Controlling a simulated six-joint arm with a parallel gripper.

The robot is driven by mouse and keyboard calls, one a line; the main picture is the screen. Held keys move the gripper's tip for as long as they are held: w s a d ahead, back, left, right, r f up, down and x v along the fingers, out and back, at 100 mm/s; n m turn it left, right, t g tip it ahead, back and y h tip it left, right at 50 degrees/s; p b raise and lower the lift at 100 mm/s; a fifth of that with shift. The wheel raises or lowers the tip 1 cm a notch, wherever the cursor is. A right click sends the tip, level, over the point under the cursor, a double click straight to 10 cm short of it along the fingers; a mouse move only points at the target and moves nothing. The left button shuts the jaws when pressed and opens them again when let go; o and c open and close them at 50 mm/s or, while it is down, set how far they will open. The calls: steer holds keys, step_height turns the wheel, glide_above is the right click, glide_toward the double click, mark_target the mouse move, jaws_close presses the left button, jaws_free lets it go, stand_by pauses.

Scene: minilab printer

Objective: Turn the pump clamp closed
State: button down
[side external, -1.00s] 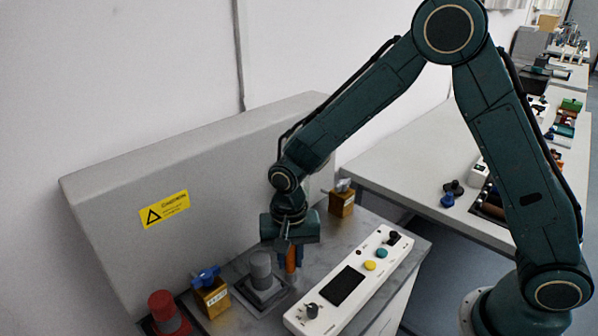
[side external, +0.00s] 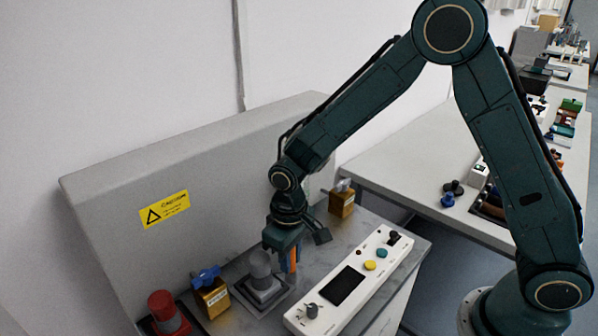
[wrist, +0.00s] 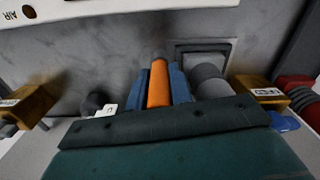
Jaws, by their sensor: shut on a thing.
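An orange handle (side external: 290,261), which looks like the pump clamp's, stands upright on the grey worktop beside a grey cylinder on a square base (side external: 262,274). My gripper (side external: 287,262) points down and is shut on this handle. In the wrist view, the orange handle (wrist: 159,84) sits between the blue fingers of my gripper (wrist: 160,88). The grey cylinder (wrist: 209,82) is just to the right of the fingers there. The lower part of the clamp is hidden.
A gold block with a blue lever (side external: 211,297) and a red knob (side external: 164,309) stand at the front left. Another gold block (side external: 342,203) is behind my gripper. A white control panel (side external: 347,284) lies to the right. A tall grey housing (side external: 120,215) stands behind.

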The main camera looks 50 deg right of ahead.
steer(key=n, duration=0.7)
stand_by(0.4)
steer(key=c, duration=1.3)
jaws_free()
steer(key=shift+o, duration=0.2)
steer(key=shift+r, duration=0.1)
step_height(320, 180, up, 13)
steer(key=shift+r, duration=0.3)
